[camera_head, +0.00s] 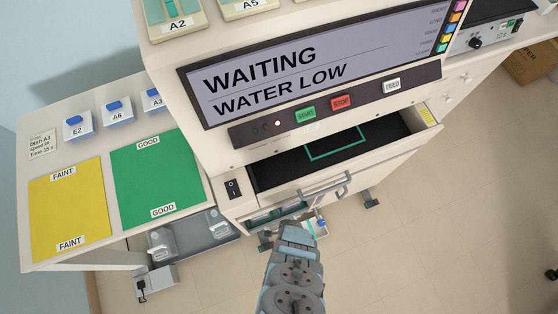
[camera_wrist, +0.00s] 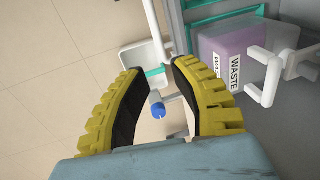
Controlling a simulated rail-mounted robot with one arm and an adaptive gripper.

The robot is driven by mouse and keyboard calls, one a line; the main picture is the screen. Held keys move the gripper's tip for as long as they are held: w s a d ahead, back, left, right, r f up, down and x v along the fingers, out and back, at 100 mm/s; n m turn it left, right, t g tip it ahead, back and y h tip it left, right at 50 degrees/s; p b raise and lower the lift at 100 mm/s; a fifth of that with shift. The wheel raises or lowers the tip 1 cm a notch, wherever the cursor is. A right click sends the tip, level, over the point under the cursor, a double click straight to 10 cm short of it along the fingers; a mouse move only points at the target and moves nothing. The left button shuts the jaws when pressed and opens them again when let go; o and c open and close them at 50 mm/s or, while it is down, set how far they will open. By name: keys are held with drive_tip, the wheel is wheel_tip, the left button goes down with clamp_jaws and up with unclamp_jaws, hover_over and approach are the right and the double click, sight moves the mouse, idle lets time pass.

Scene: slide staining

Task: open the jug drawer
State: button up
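In the head view an upper drawer (camera_head: 300,165) stands pulled out under the display, with a dark bed, a green outline and a bar handle (camera_head: 340,184). Below it is a lower opening (camera_head: 277,214) with teal edges. No label shows which is the jug drawer. My gripper shows in the wrist view (camera_wrist: 155,68), its yellow-backed, black-padded fingers apart. A blue-ended part (camera_wrist: 159,110) shows between the fingers; I see no grip on it. A purple container (camera_wrist: 222,52) marked WASTE stands at the right, beside a white handle (camera_wrist: 266,78). In the head view my arm hides most of the gripper.
The display (camera_head: 310,65) reads WAITING and WATER LOW. At the left is a table with a yellow mat (camera_head: 67,210) and a green mat (camera_head: 155,178). A grey device (camera_head: 190,238) is below it.

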drive_tip(key=f+b, duration=0.5)
drive_tip(key=b, duration=0.1)
drive_tip(key=w+a+f+b, duration=0.1)
drive_tip(key=f+b, duration=0.5)
drive_tip(key=w+f+b, duration=0.1)
drive_tip(key=f+b, duration=0.5)
drive_tip(key=shift+w+a+f, duration=0.1)
drive_tip(key=shift+w+a, duration=0.1)
idle(0.4)
clamp_jaws()
